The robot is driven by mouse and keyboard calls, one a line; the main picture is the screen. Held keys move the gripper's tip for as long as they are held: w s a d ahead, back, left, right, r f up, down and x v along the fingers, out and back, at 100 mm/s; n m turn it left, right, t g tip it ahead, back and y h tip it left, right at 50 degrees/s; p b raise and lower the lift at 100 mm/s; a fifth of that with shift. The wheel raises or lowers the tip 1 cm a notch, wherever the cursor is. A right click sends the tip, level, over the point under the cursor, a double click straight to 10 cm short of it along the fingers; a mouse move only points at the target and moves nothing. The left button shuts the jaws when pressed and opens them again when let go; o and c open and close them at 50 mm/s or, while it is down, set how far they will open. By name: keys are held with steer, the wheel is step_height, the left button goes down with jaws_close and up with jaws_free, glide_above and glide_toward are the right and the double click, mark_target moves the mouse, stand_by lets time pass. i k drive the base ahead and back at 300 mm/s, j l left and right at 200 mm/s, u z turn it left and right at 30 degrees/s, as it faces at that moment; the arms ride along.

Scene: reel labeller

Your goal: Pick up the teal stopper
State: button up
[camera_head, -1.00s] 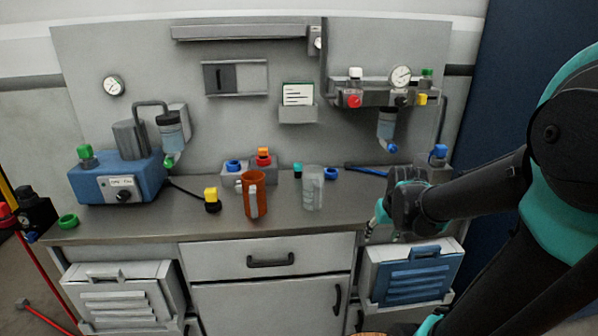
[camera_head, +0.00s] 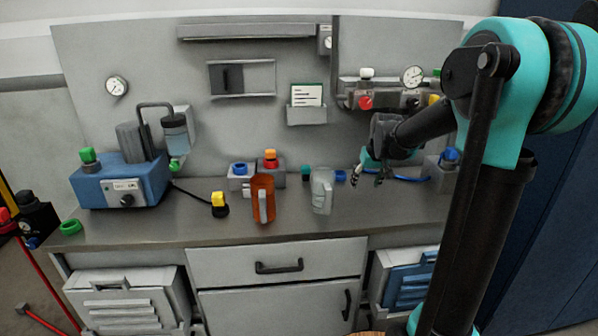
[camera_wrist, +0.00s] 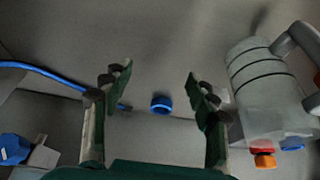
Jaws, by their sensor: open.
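The teal stopper (camera_head: 305,172) is a small upright piece at the back of the bench, just left of the clear jug (camera_head: 322,192) in the head view. I cannot make it out in the wrist view. My gripper (camera_head: 367,178) is open and empty, to the right of the jug and the stopper. In the wrist view the two fingers (camera_wrist: 160,88) are spread wide.
The orange mug (camera_head: 262,198) stands left of the jug. Grey blocks with a blue ring (camera_head: 239,169) and an orange cap (camera_head: 270,158) stand behind the mug. A blue hose (camera_head: 410,178) lies at right. The front bench strip is clear.

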mark_target(305, 170)
steer(key=i+j, duration=0.15)
steer(key=j, duration=0.2)
steer(key=i+j, duration=0.15)
steer(key=j, duration=0.2)
steer(key=i+j, duration=0.15)
steer(key=j, duration=0.2)
